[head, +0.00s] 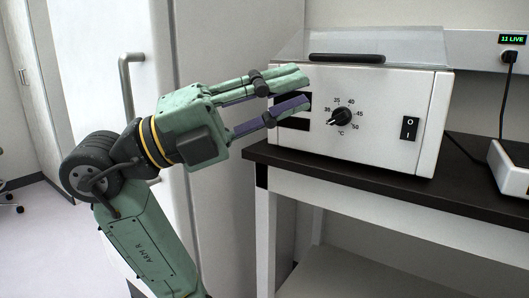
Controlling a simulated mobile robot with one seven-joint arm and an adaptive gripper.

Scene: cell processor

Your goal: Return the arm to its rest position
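My gripper (292,96) is at the middle of the head view, at the end of my green arm. Its two fingers, with purple inner pads, are spread apart and point right. Nothing is between them. The fingertips overlap the left front edge of the white cell processor (385,140) in the picture; I cannot tell whether they touch it. The processor has a dial marked in °C, a black rocker switch (409,128) and a clear sloped lid with a black handle (347,58). My arm is bent and raised beside the bench.
The processor stands on a dark-topped bench (470,203) with a white frame. A white cabinet or door with a grey handle (125,85) is behind my arm at left. Another white device (512,165) and a green "11 LIVE" display (512,39) are at right. Floor (45,240) shows clear at lower left.

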